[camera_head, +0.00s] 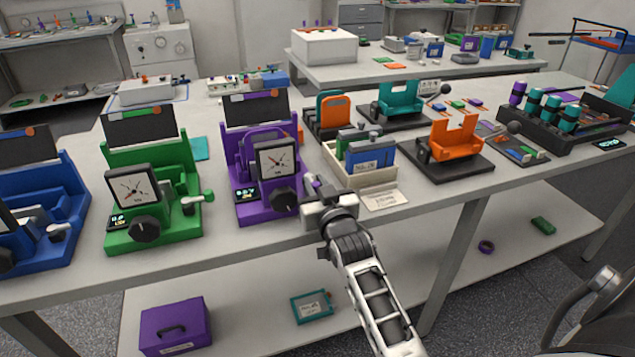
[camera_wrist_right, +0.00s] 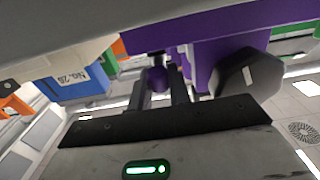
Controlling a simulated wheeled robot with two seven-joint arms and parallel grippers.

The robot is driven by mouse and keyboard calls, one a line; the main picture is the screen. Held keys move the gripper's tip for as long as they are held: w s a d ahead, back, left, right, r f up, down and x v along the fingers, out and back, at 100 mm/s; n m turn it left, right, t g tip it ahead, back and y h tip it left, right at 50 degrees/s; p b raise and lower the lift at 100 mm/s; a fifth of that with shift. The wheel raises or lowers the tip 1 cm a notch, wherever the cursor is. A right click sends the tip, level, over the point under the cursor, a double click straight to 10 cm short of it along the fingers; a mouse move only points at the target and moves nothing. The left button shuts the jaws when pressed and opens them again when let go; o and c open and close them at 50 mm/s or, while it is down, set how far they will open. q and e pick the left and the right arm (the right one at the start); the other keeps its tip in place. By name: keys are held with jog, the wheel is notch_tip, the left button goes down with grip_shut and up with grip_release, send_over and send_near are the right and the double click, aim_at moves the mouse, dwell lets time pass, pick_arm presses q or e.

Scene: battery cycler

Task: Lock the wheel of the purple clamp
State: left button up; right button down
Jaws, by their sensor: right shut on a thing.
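The purple clamp (camera_head: 262,165) stands near the front edge of the table in the head view. It has a dial gauge (camera_head: 277,160), a small lit display and a black faceted knob (camera_head: 285,199) on its front. My right gripper (camera_head: 312,187) is at the clamp's right side. In the wrist view its fingers (camera_wrist_right: 160,92) are shut around a small rounded purple handle part (camera_wrist_right: 158,78) of the clamp. The black knob (camera_wrist_right: 248,75) is beside them, apart from the fingers. The gripper hides this handle in the head view. My left gripper is not in view.
A green clamp (camera_head: 150,180) and a blue clamp (camera_head: 40,215) stand to the left. A cream bin (camera_head: 362,178) holding blue and green blocks is close on the right, with an orange holder (camera_head: 453,140) beyond it. Bare table lies between the green and purple clamps.

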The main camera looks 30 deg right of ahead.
jog(key=shift+r, duration=0.15)
jog(key=c, duration=1.3)
grip_release()
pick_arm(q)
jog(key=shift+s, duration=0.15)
